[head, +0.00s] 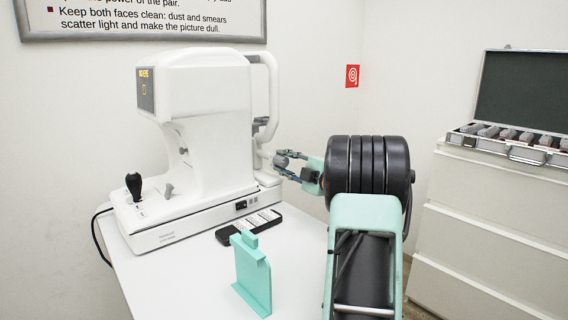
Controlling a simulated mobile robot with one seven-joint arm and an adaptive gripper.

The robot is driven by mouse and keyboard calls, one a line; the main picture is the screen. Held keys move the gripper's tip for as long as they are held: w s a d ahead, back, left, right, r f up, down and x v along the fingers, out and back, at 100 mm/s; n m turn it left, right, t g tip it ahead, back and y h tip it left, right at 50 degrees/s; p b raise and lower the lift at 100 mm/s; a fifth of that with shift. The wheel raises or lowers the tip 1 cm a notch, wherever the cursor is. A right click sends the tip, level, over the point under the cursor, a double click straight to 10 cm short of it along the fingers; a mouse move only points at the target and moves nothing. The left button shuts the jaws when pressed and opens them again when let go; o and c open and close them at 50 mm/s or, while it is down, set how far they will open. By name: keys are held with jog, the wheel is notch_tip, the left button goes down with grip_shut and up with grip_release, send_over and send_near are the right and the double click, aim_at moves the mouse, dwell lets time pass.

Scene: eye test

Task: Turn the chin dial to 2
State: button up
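A white eye-test machine (205,95) stands on a white table, its chin-rest side facing right. My gripper (279,162) is at that side, level with the lower part of the face-rest frame (271,90). Its two fingers point left toward the machine and stand apart. A small grey rounded part shows between the fingertips; I cannot tell whether it is the chin dial or a finger pad, nor whether the fingers touch it. No dial numbers or pointer can be read in this view.
A black joystick (134,185) rises from the machine's base. A dark remote-like device (249,226) and a mint-green stand (252,274) are on the table (290,240) before my arm. An open lens case (510,145) sits on white drawers (490,230) at right.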

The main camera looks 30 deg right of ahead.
jog(key=shift+o, duration=1.2)
jog(key=s+d, duration=0.1)
jog(key=s, duration=1.1)
jog(key=shift+d, duration=0.35)
